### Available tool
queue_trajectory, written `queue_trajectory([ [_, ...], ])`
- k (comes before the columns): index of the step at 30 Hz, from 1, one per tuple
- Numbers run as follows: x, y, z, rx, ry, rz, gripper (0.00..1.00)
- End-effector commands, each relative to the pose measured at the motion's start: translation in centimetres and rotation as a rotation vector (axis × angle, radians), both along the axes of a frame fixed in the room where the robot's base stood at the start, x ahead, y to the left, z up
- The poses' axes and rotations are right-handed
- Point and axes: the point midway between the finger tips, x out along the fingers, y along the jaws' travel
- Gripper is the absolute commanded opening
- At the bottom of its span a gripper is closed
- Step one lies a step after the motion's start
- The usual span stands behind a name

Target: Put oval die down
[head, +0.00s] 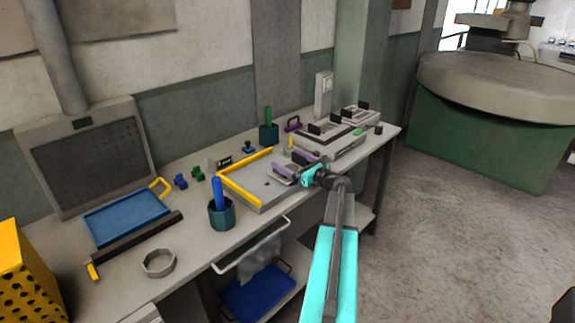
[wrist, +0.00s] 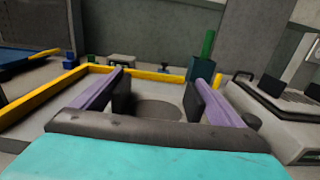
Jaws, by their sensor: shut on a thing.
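My gripper (head: 284,172) has purple fingers with dark pads and is over the right part of a grey tray with a yellow rim (head: 236,190). In the wrist view my gripper (wrist: 157,97) is shut on the oval die (wrist: 158,110), a flat grey piece with a rounded outline between the pads. The die's near side is hidden behind the dark gripper body. The yellow rim (wrist: 152,74) runs behind the fingers. I cannot tell whether the die touches the tray floor.
A dark cup with a green handle (head: 268,132) stands behind the tray, and a cup with a blue handle (head: 221,213) at its front left. Grey die blocks (head: 328,132) stand to the right. A blue tray (head: 126,216) and a grey ring (head: 159,263) are on the left.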

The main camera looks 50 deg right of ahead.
Motion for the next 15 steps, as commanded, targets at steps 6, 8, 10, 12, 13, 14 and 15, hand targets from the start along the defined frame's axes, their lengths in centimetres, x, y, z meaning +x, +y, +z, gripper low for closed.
queue_trajectory([
  [6, 0.0, 0.0, -1.2, 0.001, -0.003, 0.000, 0.57],
  [8, 0.0, 0.0, -1.3, 0.000, -0.003, 0.000, 0.57],
  [10, 0.0, 0.0, -1.3, 0.000, -0.003, 0.000, 0.57],
  [12, 0.0, 0.0, -1.3, 0.000, -0.003, 0.000, 0.57],
  [13, 0.0, 0.0, -1.3, 0.000, -0.003, -0.001, 0.57],
  [14, -0.1, -0.1, -1.3, 0.000, -0.003, -0.001, 0.57],
  [15, -0.1, -0.1, -1.3, 0.000, -0.003, -0.001, 0.57],
])
